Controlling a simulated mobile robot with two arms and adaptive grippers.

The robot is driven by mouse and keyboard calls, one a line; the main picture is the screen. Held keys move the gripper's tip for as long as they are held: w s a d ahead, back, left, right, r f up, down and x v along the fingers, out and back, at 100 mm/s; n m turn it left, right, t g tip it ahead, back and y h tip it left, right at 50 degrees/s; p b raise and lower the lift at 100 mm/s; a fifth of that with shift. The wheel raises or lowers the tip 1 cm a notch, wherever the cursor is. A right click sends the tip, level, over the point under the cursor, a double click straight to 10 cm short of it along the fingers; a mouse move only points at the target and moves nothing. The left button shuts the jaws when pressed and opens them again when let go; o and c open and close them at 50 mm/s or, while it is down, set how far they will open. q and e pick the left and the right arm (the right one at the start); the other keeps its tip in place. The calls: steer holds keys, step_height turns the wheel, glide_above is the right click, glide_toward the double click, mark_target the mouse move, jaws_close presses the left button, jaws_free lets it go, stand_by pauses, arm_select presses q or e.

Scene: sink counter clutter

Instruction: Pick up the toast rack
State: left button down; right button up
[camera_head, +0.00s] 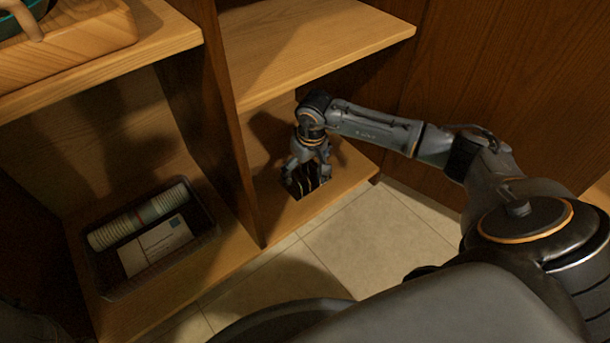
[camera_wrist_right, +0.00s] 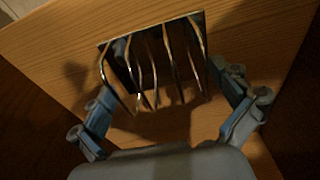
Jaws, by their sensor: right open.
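The toast rack (camera_head: 307,183) stands on the lower shelf of the right-hand compartment in the head view, a dark base with several thin shiny wire arches. It shows larger in the right wrist view (camera_wrist_right: 152,65), near the top middle. My right gripper (camera_head: 308,172) is directly above it, pointing down, and partly hides it in the head view. In the right wrist view the gripper's fingers (camera_wrist_right: 170,98) are spread apart on either side of the rack, with nothing held. Whether the fingers touch the rack is unclear. My left gripper is not in view.
A dark basket (camera_head: 103,283) with a ribbed roll (camera_head: 138,215) and a white envelope-like card (camera_head: 156,246) stands in the left compartment. An upright divider (camera_head: 232,130) separates the compartments. An upper shelf (camera_head: 310,40) lies above the rack. A wooden tray (camera_head: 75,45) sits upper left.

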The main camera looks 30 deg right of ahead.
steer(key=c, duration=1.3)
steer(key=shift+o, duration=0.2)
steer(key=shift+r, duration=0.15)
